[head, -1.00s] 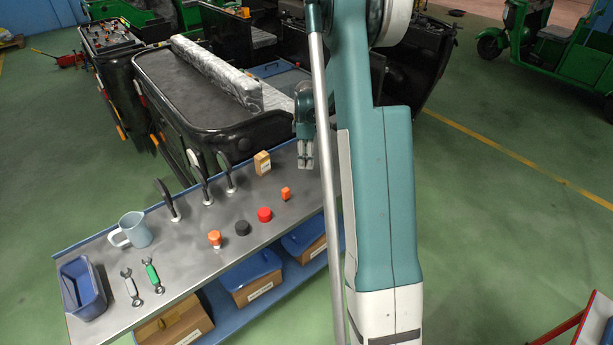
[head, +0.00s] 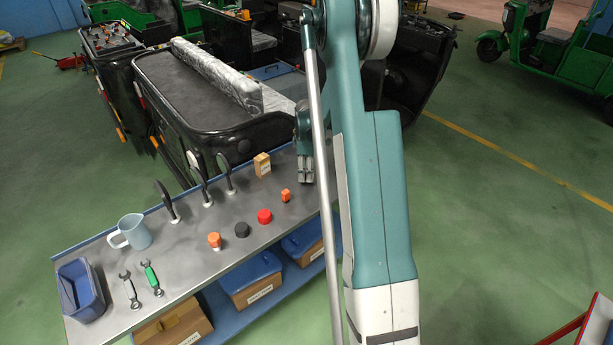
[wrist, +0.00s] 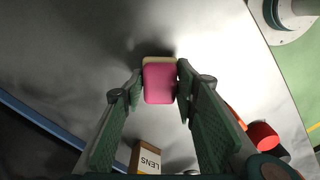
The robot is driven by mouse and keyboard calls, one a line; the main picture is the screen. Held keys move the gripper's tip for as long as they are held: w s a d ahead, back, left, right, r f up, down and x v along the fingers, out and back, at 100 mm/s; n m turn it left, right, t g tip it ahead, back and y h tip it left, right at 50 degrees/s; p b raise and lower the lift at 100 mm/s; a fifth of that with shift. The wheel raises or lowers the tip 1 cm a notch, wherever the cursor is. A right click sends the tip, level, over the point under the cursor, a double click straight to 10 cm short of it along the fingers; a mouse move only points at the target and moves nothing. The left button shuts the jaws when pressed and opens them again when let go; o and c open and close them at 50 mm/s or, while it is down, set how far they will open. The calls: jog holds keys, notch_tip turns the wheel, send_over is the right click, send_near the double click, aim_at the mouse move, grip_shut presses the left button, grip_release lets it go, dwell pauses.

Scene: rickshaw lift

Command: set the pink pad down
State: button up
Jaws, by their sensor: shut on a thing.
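The pink pad (wrist: 159,84) shows in the wrist view between my fingertips, with a cream strip along its upper edge. My gripper (wrist: 159,82) is shut on it, with one finger on each side. In the head view my gripper (head: 307,172) points down over the right end of the grey metal bench (head: 185,250). I cannot make out the pad in the head view. A dark shadow lies on the bench top around the pad. I cannot tell whether the pad touches the surface.
A small box marked LENS (head: 262,164) stands left of my gripper. An orange block (head: 286,195), a red cap (head: 264,216), a black cap (head: 241,230) and an orange knob (head: 214,240) stand nearer the front. Upright black-handled tools (head: 228,175) line the back.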

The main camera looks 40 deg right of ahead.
jog(key=shift+f, duration=0.8)
jog(key=shift+f, duration=0.15)
jog(key=o, duration=0.8)
jog(key=shift+o, duration=0.4)
notch_tip(320, 180, up, 12)
jog(key=shift+r+p, duration=0.2)
jog(key=shift+p, duration=0.3)
